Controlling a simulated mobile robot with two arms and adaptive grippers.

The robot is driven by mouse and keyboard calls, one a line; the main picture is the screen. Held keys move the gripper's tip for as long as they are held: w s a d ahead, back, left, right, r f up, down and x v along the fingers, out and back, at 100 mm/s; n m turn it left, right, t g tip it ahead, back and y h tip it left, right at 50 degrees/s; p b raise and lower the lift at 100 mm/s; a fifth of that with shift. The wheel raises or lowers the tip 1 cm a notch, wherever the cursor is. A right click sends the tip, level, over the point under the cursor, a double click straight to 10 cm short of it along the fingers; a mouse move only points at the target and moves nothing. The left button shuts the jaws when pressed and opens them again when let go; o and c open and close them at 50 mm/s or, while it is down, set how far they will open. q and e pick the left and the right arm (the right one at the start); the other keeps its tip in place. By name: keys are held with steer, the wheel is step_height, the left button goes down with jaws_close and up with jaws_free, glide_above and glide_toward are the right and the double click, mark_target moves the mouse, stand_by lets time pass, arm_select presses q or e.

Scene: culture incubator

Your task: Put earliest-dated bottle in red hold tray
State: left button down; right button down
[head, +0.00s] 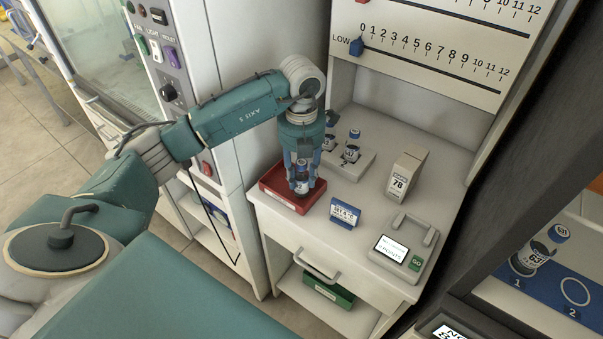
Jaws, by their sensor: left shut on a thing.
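My left gripper (302,188) reaches down over the red tray (275,192) at the counter's left front corner. It is shut on a small bottle (301,177) with a blue cap and a dark label, upright between the fingers. The bottle is at the tray; whether its base touches the tray floor I cannot tell. Two similar blue-capped bottles, a nearer one (351,150) and a farther one (329,139), stand in a grey rack (352,168) behind the gripper. Their dates are too small to read. My right gripper is not in view.
A blue sign (345,213) stands right of the tray. A beige box (406,175) marked 78 and a screen device (398,250) sit farther right.

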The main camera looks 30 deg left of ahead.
arm_select(q)
steer(key=shift+f, duration=0.2)
steer(key=c, duration=1.4)
jaws_free()
steer(key=shift+c, duration=0.2)
steer(key=shift+o, duration=0.7)
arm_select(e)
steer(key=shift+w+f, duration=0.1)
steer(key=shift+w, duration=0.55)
arm_select(q)
steer(key=shift+r, duration=0.1)
steer(key=shift+r, duration=0.25)
step_height(320, 180, up, 11)
steer(key=shift+f+b, duration=0.1)
steer(key=shift+b, duration=0.7)
steer(key=shift+r, duration=0.5)
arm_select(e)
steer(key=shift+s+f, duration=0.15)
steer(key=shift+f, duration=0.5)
arm_select(q)
steer(key=shift+s+f, duration=0.1)
steer(key=shift+f, duration=0.05)
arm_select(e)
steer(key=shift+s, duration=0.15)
